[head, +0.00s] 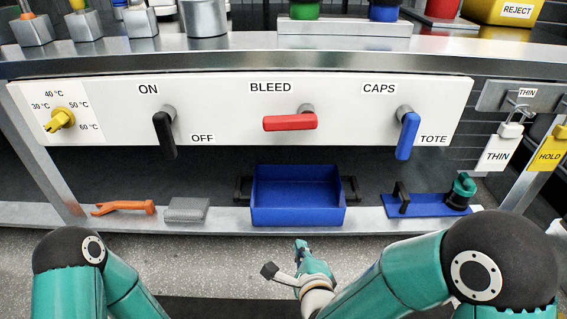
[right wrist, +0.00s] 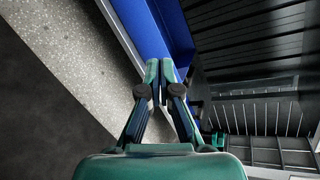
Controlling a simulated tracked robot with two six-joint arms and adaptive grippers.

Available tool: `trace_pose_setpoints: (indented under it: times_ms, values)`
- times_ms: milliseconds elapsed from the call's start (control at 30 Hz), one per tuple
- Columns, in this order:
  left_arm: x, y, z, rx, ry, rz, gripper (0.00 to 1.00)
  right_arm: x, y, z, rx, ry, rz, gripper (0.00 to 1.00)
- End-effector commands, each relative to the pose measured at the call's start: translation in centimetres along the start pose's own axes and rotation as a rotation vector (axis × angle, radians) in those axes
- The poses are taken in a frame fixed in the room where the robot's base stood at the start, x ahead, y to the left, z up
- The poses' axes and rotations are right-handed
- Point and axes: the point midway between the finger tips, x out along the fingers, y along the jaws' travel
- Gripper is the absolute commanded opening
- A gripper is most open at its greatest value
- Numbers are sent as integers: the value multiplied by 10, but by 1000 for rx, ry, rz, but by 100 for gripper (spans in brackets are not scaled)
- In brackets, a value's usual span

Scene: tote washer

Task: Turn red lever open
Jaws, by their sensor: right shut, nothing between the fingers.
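The red lever (head: 289,122) is on the white panel (head: 230,125) under the BLEED label. Its handle lies horizontal, reaching mostly left from its grey pivot. My right gripper (head: 301,245) is low in front of the shelf edge, below the blue tote and well below the red lever, not touching it. In the right wrist view its fingers (right wrist: 160,70) are together with nothing between them. The red lever is not seen in that view. My left arm shows at the lower left, but its gripper is out of frame.
A black lever (head: 165,135) and a blue lever (head: 407,135) hang down either side of the red one. A yellow dial (head: 62,118) is at the far left. The blue tote (head: 297,215), orange tool (head: 122,208), grey cloth (head: 187,209) and blue board (head: 425,206) occupy the shelf.

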Motion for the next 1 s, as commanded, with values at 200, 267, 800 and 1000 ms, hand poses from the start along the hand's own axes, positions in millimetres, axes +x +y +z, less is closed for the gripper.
trace_pose_setpoints:
  times_ms: [200, 267, 800, 1000]
  values:
    - [17, -6, 0, 0, 0, 0, 40, -47, -82, 78, 638, -227, -334, 0]
    - [19, -7, 0, 0, 0, 0, 40, -61, -96, 90, 767, -290, -383, 0]
    - [23, -8, 0, 0, 0, 0, 40, -58, -147, 113, 1035, -431, -468, 0]
    - [27, -10, 0, 0, 0, 0, 40, -23, -170, 118, 1033, -431, -468, 0]
